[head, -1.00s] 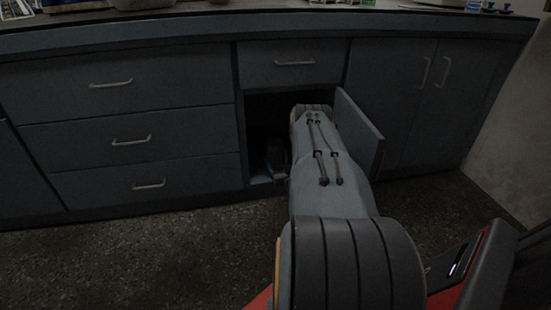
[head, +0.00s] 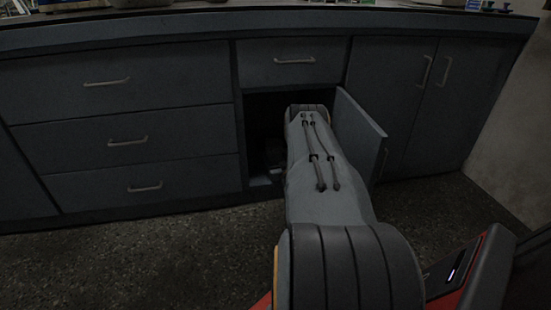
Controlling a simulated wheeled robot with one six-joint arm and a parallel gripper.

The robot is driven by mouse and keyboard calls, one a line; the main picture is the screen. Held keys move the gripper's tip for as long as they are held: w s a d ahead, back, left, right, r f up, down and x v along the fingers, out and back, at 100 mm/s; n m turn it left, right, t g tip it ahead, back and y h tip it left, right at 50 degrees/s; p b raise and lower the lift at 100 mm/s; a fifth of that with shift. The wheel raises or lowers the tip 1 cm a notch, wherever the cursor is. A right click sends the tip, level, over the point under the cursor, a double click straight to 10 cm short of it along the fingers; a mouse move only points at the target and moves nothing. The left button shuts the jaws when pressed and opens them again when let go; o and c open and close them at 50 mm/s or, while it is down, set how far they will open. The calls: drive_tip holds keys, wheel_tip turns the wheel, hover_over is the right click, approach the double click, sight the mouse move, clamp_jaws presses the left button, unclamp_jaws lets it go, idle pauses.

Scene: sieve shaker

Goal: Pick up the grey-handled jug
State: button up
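I cannot make out the grey-handled jug. My arm reaches forward into the dark, open lower compartment (head: 263,118) of the cabinet and covers most of the opening. My gripper is hidden behind my arm and in the dark of the compartment, so its fingers do not show. A small pale patch lies low at the left front of the compartment; it is too dim to tell what it is.
The compartment's door (head: 361,133) stands open just right of my arm. A shut drawer (head: 294,63) is above. Closed drawers (head: 128,139) are on the left and double doors (head: 430,105) on the right. The speckled floor (head: 150,250) in front is clear.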

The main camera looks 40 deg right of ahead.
drive_tip(key=shift+r, duration=0.1)
wheel_tip(320, 180, up, 10)
drive_tip(key=p, duration=0.5)
idle(0.6)
idle(0.6)
